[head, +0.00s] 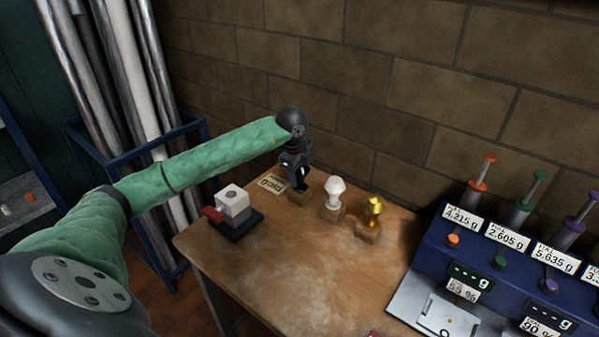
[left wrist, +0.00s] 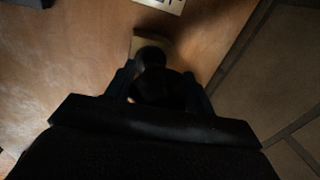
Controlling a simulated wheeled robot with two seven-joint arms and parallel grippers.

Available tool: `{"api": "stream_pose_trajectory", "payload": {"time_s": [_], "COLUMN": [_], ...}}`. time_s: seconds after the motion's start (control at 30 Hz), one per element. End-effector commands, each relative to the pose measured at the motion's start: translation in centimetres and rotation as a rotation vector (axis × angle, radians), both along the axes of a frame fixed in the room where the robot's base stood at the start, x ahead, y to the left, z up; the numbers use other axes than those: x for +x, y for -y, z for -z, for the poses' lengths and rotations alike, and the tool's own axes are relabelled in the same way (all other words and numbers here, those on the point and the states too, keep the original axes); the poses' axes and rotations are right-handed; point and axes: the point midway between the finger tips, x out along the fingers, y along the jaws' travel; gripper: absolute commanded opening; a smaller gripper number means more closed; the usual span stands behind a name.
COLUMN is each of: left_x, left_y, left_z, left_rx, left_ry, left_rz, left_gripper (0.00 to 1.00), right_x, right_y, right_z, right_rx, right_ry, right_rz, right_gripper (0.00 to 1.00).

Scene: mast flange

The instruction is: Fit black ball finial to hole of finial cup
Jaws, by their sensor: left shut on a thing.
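The black ball finial (left wrist: 151,58) shows dark between the fingers of my left gripper (left wrist: 160,88) in the left wrist view. In the head view my left gripper (head: 297,172) points down over a wooden block (head: 299,200) at the back of the table and is shut on the finial, which it mostly hides there. I cannot tell whether the finial still touches the block. A white block (head: 233,201), perhaps the finial cup, sits in a dark vise with a red part (head: 212,214), left of my gripper. Its hole is hard to make out. My right gripper is not in view.
A white finial (head: 335,192) and a gold finial (head: 375,208) stand on wooden blocks (head: 368,231) right of my gripper. A printed card (head: 272,183) lies behind the vise. A blue dispenser rack (head: 500,262) stands at right. The front table top (head: 290,270) is clear.

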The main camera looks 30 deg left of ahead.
Motion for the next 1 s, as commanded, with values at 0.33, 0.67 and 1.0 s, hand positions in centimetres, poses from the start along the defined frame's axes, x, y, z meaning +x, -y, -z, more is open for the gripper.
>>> {"api": "stream_pose_trajectory", "payload": {"time_s": [0.33, 0.67, 1.0], "left_x": [0.0, -0.4, -1.3], "left_y": [0.0, -0.1, 0.0], "left_z": [0.0, -2.2, -6.8], "left_rx": [0.0, 0.001, -0.001], "left_ry": [0.0, 0.003, 0.002], "left_rz": [0.0, 0.001, 0.001], "left_gripper": [0.79, 0.79, 0.79], "right_x": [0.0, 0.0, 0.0], "right_y": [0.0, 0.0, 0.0], "right_z": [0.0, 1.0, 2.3], "right_rx": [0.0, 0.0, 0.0], "right_ry": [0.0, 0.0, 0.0], "right_rz": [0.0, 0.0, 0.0], "right_gripper": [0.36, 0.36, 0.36]}}
